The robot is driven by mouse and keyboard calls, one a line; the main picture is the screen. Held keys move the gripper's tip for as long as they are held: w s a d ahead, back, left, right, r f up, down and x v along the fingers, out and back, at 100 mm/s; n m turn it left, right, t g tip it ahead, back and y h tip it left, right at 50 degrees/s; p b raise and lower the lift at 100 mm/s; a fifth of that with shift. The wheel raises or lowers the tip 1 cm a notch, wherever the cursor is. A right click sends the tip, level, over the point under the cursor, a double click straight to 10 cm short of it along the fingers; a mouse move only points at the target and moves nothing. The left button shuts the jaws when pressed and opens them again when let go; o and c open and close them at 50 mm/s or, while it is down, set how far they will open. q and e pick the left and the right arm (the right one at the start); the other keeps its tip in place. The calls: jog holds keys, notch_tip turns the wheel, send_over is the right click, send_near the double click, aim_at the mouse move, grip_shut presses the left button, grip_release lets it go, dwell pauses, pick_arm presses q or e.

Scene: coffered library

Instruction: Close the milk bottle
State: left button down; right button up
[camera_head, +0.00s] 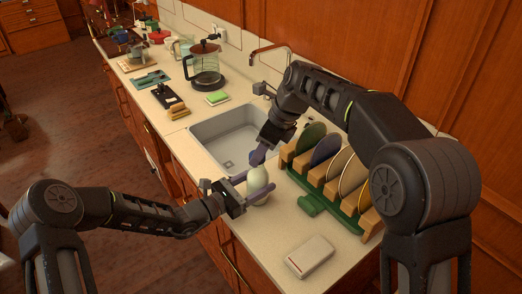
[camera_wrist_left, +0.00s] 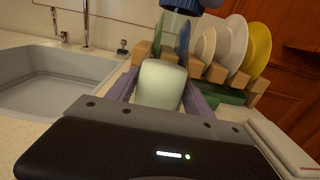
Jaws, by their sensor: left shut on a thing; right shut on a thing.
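The pale, whitish-green milk bottle (camera_head: 257,180) stands upright at the counter's front edge, right of the sink. My left gripper (camera_head: 253,192) is shut around its body, with a purple finger on each side. The bottle (camera_wrist_left: 160,84) also shows between these fingers in the left wrist view. A dark blue ridged piece (camera_wrist_left: 182,5), which looks like the cap, shows at the top edge of that view, above the bottle. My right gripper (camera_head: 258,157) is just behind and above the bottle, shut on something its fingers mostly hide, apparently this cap. Whether cap and bottle touch is unclear.
A green and wooden dish rack (camera_head: 345,212) with several upright plates stands close to the right of the bottle. The empty sink (camera_head: 222,140) lies left of it. A white box (camera_head: 309,257) lies on the counter at front right. A coffee press (camera_head: 205,68) stands farther back.

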jog(key=shift+f, duration=0.6)
dwell(0.4)
jog(key=m, duration=0.1)
jog(key=m+t, duration=0.1)
jog(key=m, duration=0.1)
jog(key=m+h, duration=0.1)
jog(key=m, duration=0.1)
jog(key=shift+s+a+t, duration=0.3)
jog(key=shift+a, duration=0.05)
jog(key=shift+s+a+f+m+h, duration=0.15)
jog(key=shift+m+h, duration=0.1)
jog(key=shift+m, duration=0.35)
jog(key=shift+w+d+f+m+h, duration=0.1)
jog(key=shift+m+h, duration=0.15)
jog(key=shift+m, duration=0.35)
jog(key=shift+s+m+t, duration=0.1)
jog(key=shift+m+t, duration=0.3)
jog(key=shift+m, duration=0.3)
jog(key=shift+r+m+h, duration=0.2)
jog(key=shift+m+h, duration=0.2)
jog(key=shift+m, duration=0.3)
